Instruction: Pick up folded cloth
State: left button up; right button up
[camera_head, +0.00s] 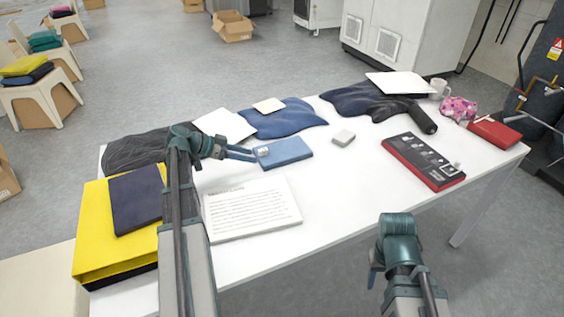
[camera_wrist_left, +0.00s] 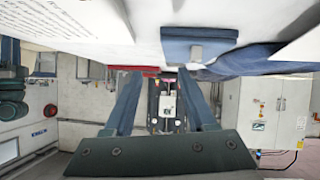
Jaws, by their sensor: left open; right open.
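A folded blue cloth (camera_head: 285,152) lies flat on the white table, with a small pale block (camera_head: 263,151) on its left end. My left gripper (camera_head: 256,155) is open, its fingers reaching right to this left end. I cannot tell whether they touch it. In the left wrist view the open fingers (camera_wrist_left: 161,76) have nothing clearly between them; a blue folded piece (camera_wrist_left: 198,50) shows above them. A dark navy folded cloth (camera_head: 136,199) lies on a yellow folded stack (camera_head: 100,230) at left. My right gripper (camera_head: 376,268) is open, off the front edge, its fingers mostly hidden.
A printed board (camera_head: 252,208) lies in front of the blue cloth. Crumpled blue (camera_head: 283,120) and dark (camera_head: 360,99) cloths lie behind. A red-black box (camera_head: 423,160), mug (camera_head: 438,88) and red case (camera_head: 494,132) are at right. Bare table (camera_head: 340,185) lies right of the printed board.

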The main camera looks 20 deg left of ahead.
pick_arm(q)
jog(key=t, duration=0.2)
send_near(258, 156)
jog(key=shift+m, duration=0.3)
jog(key=r, duration=0.1)
jog(key=s+r, duration=0.2)
jog(key=shift+a+r+b, duration=0.35)
jog(key=shift+b, duration=0.05)
jog(key=b+x, duration=0.2)
jog(key=x, duration=0.4)
jog(key=shift+f, duration=0.2)
jog(key=shift+w+d+b, duration=0.2)
jog(key=shift+w+b, duration=0.1)
jog(key=shift+w, duration=0.05)
pick_arm(e)
notch_tip(258, 156, down, 4)
jog(key=shift+f, duration=0.1)
pick_arm(q)
jog(key=shift+f, duration=0.1)
